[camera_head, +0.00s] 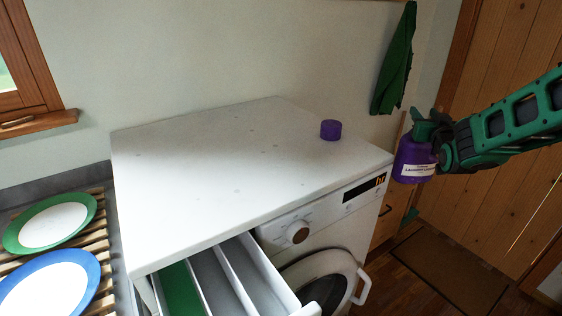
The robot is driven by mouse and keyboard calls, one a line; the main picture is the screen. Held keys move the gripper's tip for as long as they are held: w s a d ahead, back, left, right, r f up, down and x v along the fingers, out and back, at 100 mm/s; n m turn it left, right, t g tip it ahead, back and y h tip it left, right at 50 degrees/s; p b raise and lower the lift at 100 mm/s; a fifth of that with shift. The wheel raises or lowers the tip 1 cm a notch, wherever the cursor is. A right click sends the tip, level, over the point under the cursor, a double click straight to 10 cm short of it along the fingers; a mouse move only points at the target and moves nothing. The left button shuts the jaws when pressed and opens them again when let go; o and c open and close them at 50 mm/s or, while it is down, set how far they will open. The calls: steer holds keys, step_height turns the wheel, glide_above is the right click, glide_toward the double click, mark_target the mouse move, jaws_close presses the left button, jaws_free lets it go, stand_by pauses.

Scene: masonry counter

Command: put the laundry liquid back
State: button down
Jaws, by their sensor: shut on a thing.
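The laundry liquid is a purple bottle (413,162) with a white label, at the right in the head view. My gripper (425,132) is shut on the upper part of the bottle and holds it about upright, off the counter's right end. The gripper hides the bottle's top. A purple cap (330,130) sits on the white counter top (215,160) near its back right edge. Below the counter, the detergent drawer (235,275) is pulled out. Its left compartment shows green (177,290); the other visible compartments look pale grey.
The washing machine door (325,285) appears ajar below the control panel. A green cloth (395,65) hangs on the wall behind the bottle. A green-rimmed plate (50,222) and a blue-rimmed plate (48,285) lie on a wooden rack at left. Most of the counter top is clear.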

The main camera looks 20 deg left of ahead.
steer(key=s+a+r+n+y, duration=0.15)
steer(key=s+a+r, duration=0.25)
steer(key=a+r, duration=0.7)
steer(key=s+a+r+n+y, duration=0.15)
steer(key=s+a+r, duration=0.25)
steer(key=a+r, duration=0.65)
steer(key=s+a+r+n+g+y, duration=0.1)
steer(key=s+a+r+g+y, duration=0.15)
steer(key=s+a, duration=1.05)
steer(key=s+a+r+n+g+y, duration=0.1)
steer(key=s+a+r+y, duration=0.25)
steer(key=s+a, duration=0.95)
steer(key=w+d+f, duration=0.6)
steer(key=d+f, duration=0.3)
steer(key=f, duration=0.1)
steer(key=shift+w+d+f+h, duration=0.2)
steer(key=shift+w+f+h, duration=0.1)
steer(key=shift+h, duration=0.1)
steer(key=shift+t, duration=0.25)
